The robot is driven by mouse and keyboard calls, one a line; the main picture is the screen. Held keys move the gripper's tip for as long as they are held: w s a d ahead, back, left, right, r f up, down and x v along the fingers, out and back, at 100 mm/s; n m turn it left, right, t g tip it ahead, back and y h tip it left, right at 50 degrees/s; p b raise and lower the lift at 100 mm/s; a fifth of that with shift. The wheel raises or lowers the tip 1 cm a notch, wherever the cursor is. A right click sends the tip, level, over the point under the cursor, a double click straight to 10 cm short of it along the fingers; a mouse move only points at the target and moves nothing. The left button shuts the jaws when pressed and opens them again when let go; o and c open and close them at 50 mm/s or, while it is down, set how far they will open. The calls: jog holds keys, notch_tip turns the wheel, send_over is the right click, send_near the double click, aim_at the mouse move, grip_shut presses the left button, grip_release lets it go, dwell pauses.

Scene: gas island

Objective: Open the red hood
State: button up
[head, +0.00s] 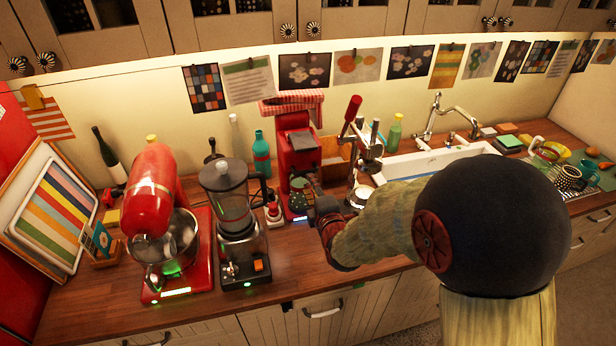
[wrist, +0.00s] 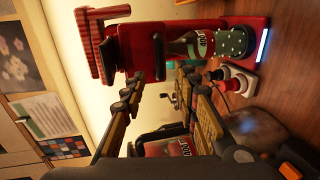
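A red machine (head: 300,158) with a red-and-white striped top (head: 290,103) stands against the back wall. In the sideways wrist view, its red body (wrist: 140,45) fills the top, with the striped top (wrist: 96,45) at left. In the head view, my gripper (head: 316,190) is just in front of the machine.
A black blender (head: 235,225) and a red stand mixer (head: 155,190) stand to the left. A lever press with a red handle (head: 352,110) is close on the right, before the sink (head: 430,162). Free wooden counter (head: 295,255) lies in front.

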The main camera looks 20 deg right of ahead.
aim_at(305, 174)
jog(key=x, duration=0.7)
jog(key=shift+w, duration=0.25)
jog(key=shift+c, duration=1.4)
grip_shut()
